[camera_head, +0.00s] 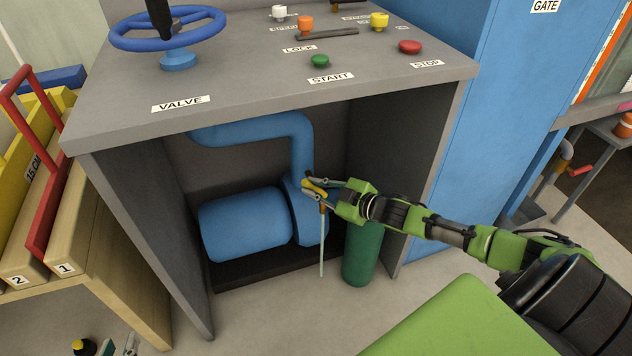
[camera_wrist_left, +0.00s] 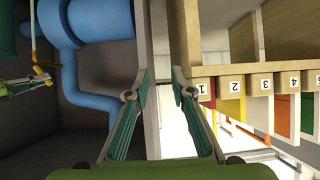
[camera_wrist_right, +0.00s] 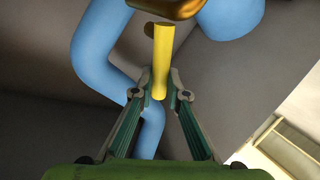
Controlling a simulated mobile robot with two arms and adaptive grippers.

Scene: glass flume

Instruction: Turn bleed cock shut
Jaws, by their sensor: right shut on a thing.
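The bleed cock has a yellow handle (camera_head: 314,187) and sits on the blue pump's side inside the cabinet. A thin clear tube (camera_head: 322,245) hangs straight down below it. My right gripper (camera_head: 318,189) is at the handle. In the right wrist view the yellow handle (camera_wrist_right: 161,60) runs down between the fingertips, which are shut on its near end; the brass body (camera_wrist_right: 170,7) is just beyond. My left gripper (camera_wrist_left: 160,93) is open and empty in its wrist view, away from the cock. In the head view only what seem its tips show at the bottom left edge.
The blue pump (camera_head: 245,222) and its pipe (camera_head: 255,130) fill the cabinet under the console top (camera_head: 240,75). A green cylinder (camera_head: 361,252) stands below my right gripper. A wooden rack (camera_head: 100,265) with numbered slots stands to the left.

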